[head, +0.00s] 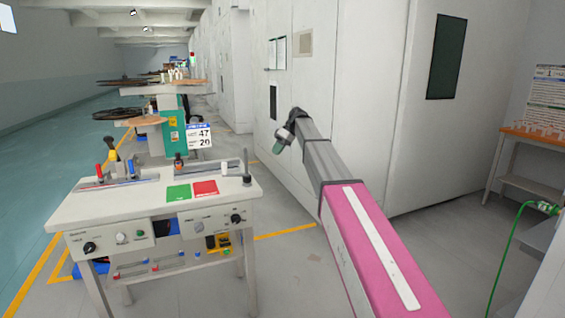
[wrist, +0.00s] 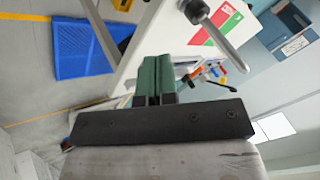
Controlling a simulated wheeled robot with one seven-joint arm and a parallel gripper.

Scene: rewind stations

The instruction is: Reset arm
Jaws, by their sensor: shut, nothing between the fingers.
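My gripper (head: 279,147) is at the end of my outstretched arm, to the right of the white workbench (head: 110,212) and in front of the grey cabinets. In the wrist view my gripper's green fingers (wrist: 157,80) are together, with nothing between them. The bench also shows in the wrist view (wrist: 165,30), appearing tilted. My gripper is apart from the bench and touches nothing that I can see.
The bench carries a green card (head: 178,192), a red card (head: 205,188) and small tools. Grey cabinets (head: 330,80) stand behind my arm. An orange-topped table (head: 530,135) and a green cable (head: 503,250) are at right. A blue mat (wrist: 85,50) lies on the floor.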

